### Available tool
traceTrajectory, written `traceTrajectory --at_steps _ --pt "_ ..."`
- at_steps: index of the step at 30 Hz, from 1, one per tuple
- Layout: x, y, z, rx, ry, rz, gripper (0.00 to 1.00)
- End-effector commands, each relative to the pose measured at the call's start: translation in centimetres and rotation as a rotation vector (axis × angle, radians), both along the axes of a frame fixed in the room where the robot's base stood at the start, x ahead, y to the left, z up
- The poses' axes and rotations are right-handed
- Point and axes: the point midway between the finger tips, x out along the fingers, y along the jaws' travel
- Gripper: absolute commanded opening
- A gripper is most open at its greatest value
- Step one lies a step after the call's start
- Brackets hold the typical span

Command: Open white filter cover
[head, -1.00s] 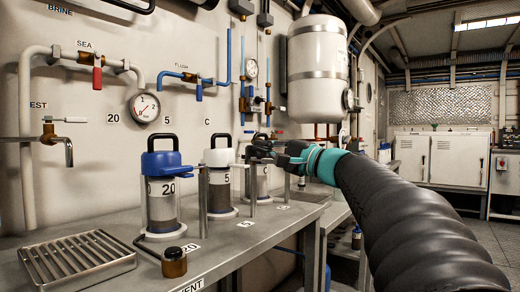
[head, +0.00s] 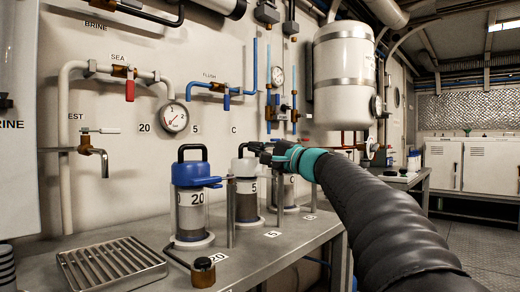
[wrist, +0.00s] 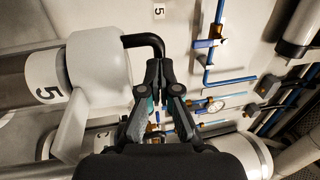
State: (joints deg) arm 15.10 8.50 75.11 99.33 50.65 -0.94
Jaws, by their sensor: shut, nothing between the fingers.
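The white filter cover (head: 243,168) sits on the clear filter housing marked 5 (head: 246,203), second in a row on the bench. In the wrist view the white cover (wrist: 101,66) fills the left side, with its black handle (wrist: 146,42) arching from its top. My gripper (head: 256,148) is at the handle's height, at the right of the cover, and hides part of the handle. In the wrist view my gripper (wrist: 160,72) has its fingers together with nothing between them, close to the handle's end. I cannot tell whether they touch it. The cover looks seated on the housing.
A blue-capped filter marked 20 (head: 190,195) stands left, and a filter marked C (head: 290,190) stands right behind my gripper. Metal posts (head: 231,212) rise between them. Pipes and valves line the wall.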

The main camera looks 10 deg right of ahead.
Motion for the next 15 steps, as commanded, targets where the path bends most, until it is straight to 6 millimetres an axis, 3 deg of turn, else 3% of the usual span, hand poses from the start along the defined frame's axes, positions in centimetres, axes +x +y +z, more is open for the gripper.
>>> traceTrajectory --at_steps 15 --pt "0.25 0.83 0.69 -0.027 0.037 0.009 0.00"
